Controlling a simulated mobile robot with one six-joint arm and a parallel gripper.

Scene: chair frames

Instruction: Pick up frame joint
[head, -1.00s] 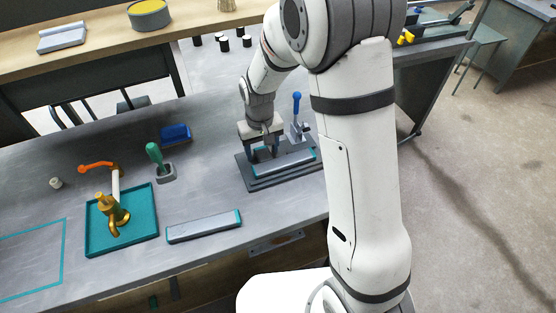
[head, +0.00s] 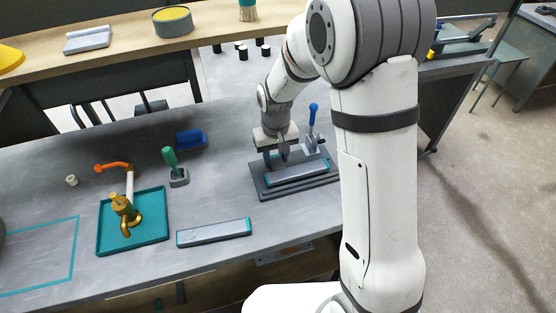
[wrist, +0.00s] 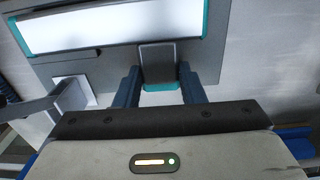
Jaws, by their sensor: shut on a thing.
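My gripper (head: 277,160) is over the left part of a dark grey fixture plate (head: 318,181) on the workbench. In the wrist view its two dark blue fingers (wrist: 158,88) are closed on the sides of a small grey piece with a teal end, which looks like the frame joint (wrist: 157,58). In the head view this piece is mostly hidden by the fingers. A pale grey bar with teal ends (head: 297,174) lies on the plate, in front of the gripper. I cannot tell whether the held piece touches the plate.
A blue-handled clamp (head: 313,122) stands close to the right of my gripper. Another grey bar (head: 213,232), a green-handled tool (head: 171,160), a blue bin (head: 191,138) and a teal tray (head: 107,238) with a brass, white and orange piece (head: 125,206) are to the left.

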